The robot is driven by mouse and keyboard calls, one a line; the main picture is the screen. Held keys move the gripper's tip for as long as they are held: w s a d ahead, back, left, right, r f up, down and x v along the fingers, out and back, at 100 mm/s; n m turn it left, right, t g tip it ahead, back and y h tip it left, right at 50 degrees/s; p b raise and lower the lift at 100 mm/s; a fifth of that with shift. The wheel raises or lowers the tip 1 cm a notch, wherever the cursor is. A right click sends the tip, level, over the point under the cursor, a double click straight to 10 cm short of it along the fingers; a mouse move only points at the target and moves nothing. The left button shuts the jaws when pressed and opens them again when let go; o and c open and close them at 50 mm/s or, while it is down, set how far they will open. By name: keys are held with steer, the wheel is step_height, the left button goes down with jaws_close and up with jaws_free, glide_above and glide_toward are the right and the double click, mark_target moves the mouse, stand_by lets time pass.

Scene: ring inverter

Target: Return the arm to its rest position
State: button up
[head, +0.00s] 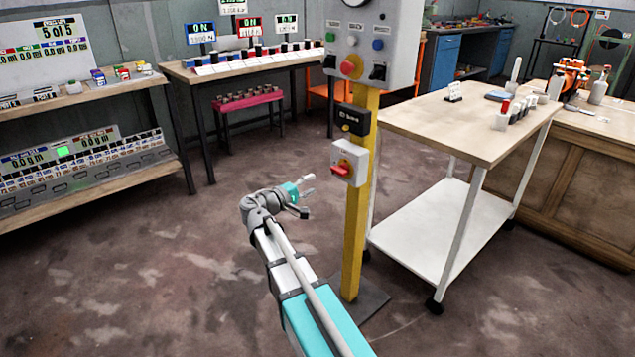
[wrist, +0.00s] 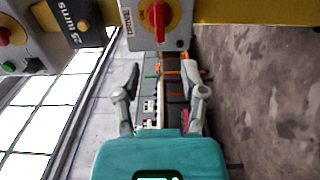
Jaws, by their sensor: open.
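My gripper (head: 306,196) is at the end of my outstretched arm, in the middle of the head view, to the left of a yellow post (head: 357,220). In the wrist view my gripper (wrist: 161,85) has its two fingers spread apart with nothing between them. A white switch box with a red knob (head: 348,162) is fixed on the post, up and to the right of my gripper. In the wrist view this switch box (wrist: 127,18) lies at the top, beyond the fingertips. I cannot tell the exact gap between gripper and box.
A grey control panel (head: 391,30) and a black box (head: 353,119) are also on the post. A wheeled cart (head: 410,117) stands to the right. A bench (head: 180,71) and a shelf (head: 110,180) stand at the back left. The floor (head: 130,280) at the left is clear.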

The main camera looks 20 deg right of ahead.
steer(key=shift+s+a, duration=0.15)
steer(key=shift+a, duration=0.2)
stand_by(0.3)
steer(key=s+f+m+g+y, duration=0.35)
steer(key=s+f+y, duration=0.45)
steer(key=s+f, duration=0.4)
steer(key=s+a+f+g+y, duration=0.3)
steer(key=s+a+f+y, duration=0.4)
steer(key=s+a+y, duration=0.3)
step_height(320, 180, up, 37)
steer(key=h+p, duration=0.1)
steer(key=p, duration=3.5)
steer(key=shift+w+a+m+p, duration=0.2)
steer(key=shift+a+m+p, duration=0.15)
steer(key=shift+a, duration=0.1)
steer(key=shift+s+f, duration=0.1)
steer(key=shift+s, duration=0.05)
